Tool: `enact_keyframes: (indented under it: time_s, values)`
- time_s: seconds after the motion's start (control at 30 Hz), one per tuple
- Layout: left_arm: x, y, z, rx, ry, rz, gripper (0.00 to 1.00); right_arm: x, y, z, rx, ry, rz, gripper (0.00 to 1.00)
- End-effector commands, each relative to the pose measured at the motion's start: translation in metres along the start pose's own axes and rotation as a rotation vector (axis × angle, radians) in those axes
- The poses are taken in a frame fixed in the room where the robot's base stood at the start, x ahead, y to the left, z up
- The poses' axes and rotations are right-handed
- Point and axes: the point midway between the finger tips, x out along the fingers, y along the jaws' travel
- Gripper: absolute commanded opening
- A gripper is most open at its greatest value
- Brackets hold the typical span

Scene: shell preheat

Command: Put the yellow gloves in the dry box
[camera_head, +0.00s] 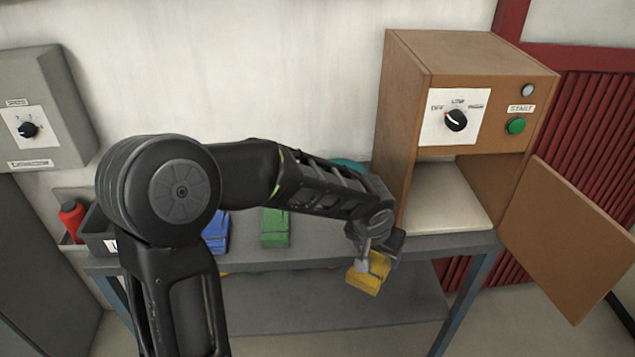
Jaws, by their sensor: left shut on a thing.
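The yellow gloves (366,281) are a small folded yellow bundle held by my left gripper (368,262), in front of the table's front edge and left of the dry box opening. The gripper is shut on them, and its fingers hide part of them. The dry box (398,110) is a brown cabinet on the right of the table. Its door (575,240) hangs wide open to the right, and the pale inside floor (445,197) shows bare. My right gripper is not in view.
Blue gloves (216,236) and a green bundle (274,228) lie on the grey table (325,238). A dark bin (98,228) and a red bottle (72,216) stand at the left. A grey control box (40,105) hangs on the wall. My left arm hides part of the table.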

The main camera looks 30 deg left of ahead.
Motion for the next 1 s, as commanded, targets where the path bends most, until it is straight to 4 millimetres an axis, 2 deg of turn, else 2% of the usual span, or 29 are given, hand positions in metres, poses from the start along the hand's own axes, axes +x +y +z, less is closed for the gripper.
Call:
enact_keyframes:
  time_s: [0.07,0.17,0.27,0.37,0.5,0.63,0.77,1.0]
  values:
    - [0.011,-0.008,0.003,-0.016,-0.011,-0.008,0.17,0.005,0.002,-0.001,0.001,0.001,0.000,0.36]
    - [0.021,-0.028,-0.009,-0.067,-0.002,-0.027,0.17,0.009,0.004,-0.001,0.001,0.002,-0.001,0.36]
    - [0.027,-0.061,-0.029,-0.149,0.008,-0.063,0.17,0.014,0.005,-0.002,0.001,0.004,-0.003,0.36]
    - [0.030,-0.102,-0.050,-0.252,0.016,-0.111,0.17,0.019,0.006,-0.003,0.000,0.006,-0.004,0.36]
    - [0.022,-0.161,-0.076,-0.405,0.025,-0.180,0.17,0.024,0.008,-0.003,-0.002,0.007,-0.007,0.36]
    - [0.006,-0.201,-0.092,-0.519,0.031,-0.225,0.17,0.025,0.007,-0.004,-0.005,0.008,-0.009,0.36]
    - [-0.013,-0.217,-0.101,-0.585,0.030,-0.241,0.17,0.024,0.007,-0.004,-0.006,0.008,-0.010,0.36]
    - [-0.014,-0.216,-0.095,-0.598,0.005,-0.245,0.17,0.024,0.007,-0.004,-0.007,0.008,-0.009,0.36]
